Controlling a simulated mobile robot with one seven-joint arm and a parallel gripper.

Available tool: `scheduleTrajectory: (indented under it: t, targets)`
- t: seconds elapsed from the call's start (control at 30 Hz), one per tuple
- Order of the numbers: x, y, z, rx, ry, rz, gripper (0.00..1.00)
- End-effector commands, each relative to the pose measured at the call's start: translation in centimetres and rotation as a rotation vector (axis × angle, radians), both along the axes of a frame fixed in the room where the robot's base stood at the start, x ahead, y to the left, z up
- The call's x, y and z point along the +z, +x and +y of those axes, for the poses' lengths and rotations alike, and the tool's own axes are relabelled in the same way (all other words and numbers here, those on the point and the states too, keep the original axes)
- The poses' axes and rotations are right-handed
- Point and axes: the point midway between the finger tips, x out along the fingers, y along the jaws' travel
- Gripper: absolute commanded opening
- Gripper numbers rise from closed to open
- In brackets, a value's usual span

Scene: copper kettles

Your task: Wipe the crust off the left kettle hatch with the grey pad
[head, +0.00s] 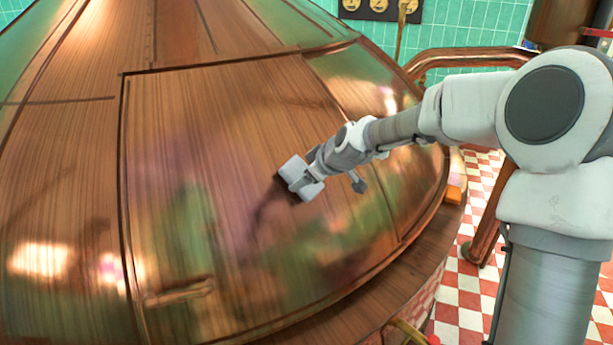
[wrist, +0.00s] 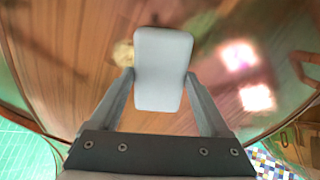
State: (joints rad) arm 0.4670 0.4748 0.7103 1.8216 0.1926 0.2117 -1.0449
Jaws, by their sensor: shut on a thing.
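The copper kettle hatch (head: 200,115) is a large framed panel on the sloping kettle, with a bar handle (head: 180,293) at its lower left. My gripper (head: 311,174) is over the right part of the hatch, shut on the grey pad (head: 295,171). In the wrist view the pad (wrist: 163,68) sits between the two fingers, its broad face towards the camera. The pad is at or very close to the hatch surface; contact is hidden. A pale yellowish patch (wrist: 122,53), possibly crust, shows just left of the pad in the wrist view, partly covered by it.
A copper rail (head: 465,55) runs behind my arm at the right. A small orange block (head: 454,193) lies at the kettle's right edge. A wooden ledge (head: 385,312) rings the kettle's base above a red and white checked floor (head: 470,290). Green tiles (head: 470,25) line the back wall.

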Motion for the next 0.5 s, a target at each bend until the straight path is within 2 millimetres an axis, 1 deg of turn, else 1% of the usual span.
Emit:
scheduleTrajectory:
  t: [0.5]
  targets:
    - [-0.49,0.40,0.24,-0.001,0.001,0.000,0.36]
